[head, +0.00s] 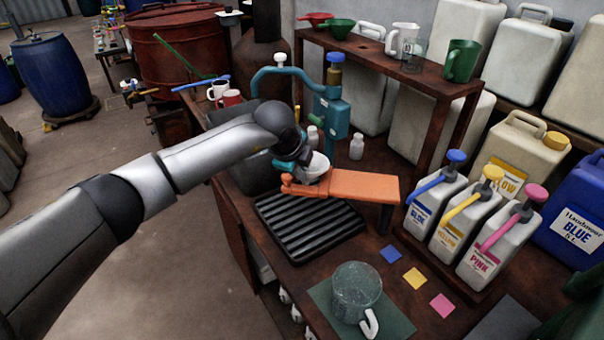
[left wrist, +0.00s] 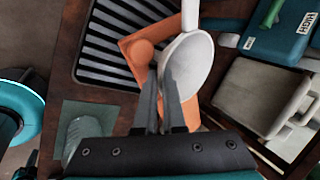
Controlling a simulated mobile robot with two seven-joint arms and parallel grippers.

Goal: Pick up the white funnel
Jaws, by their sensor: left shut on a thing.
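The white funnel (head: 319,166) is at my left gripper (head: 299,172), just behind the left end of the orange stand (head: 350,184). In the left wrist view the funnel (left wrist: 187,66) shows its round bowl and a white stem toward the top edge. The fingers of the left gripper (left wrist: 163,100) are close together with the bowl's rim between them. The orange stand (left wrist: 135,45) shows beside and below the funnel; I cannot tell whether they touch. My right gripper is in neither view.
A black ribbed drain tray (head: 308,228) lies in front of the stand. A teal pump (head: 331,115) stands behind. A glass jug (head: 357,292) is at the front. Blue, yellow and pink pump bottles (head: 466,222) stand right. Red (head: 316,19) and green (head: 342,26) funnels sit on the shelf.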

